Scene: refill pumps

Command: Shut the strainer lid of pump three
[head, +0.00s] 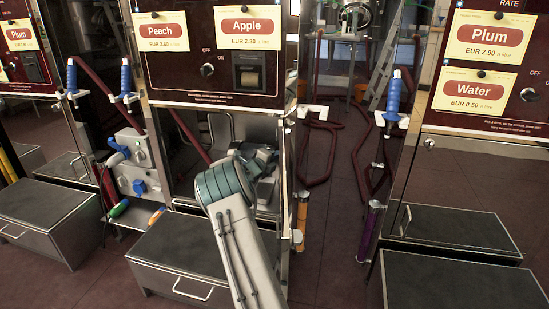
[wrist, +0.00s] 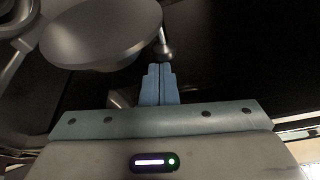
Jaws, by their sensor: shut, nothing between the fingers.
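My gripper (wrist: 159,84) shows in the wrist view with its blue fingers pressed together and nothing between them. Just ahead and to the left is a round grey metal disc (wrist: 100,34), which looks like the strainer lid, seen at a slant. A small dark knob on a thin bright rod (wrist: 164,48) stands at the disc's right edge, just beyond my fingertips. I cannot tell whether the fingers touch either. In the head view my arm reaches into the open bay (head: 208,130) under the Peach and Apple panel (head: 205,98); the lid and fingertips cannot be made out there.
Grey step boxes (head: 180,262) stand before the pumps, with another at right (head: 460,285). A grey unit with blue fittings (head: 132,160) is left of the bay. Blue-handled nozzles (head: 126,82) hang beside the panels. A metal post (head: 290,150) borders the bay's right side.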

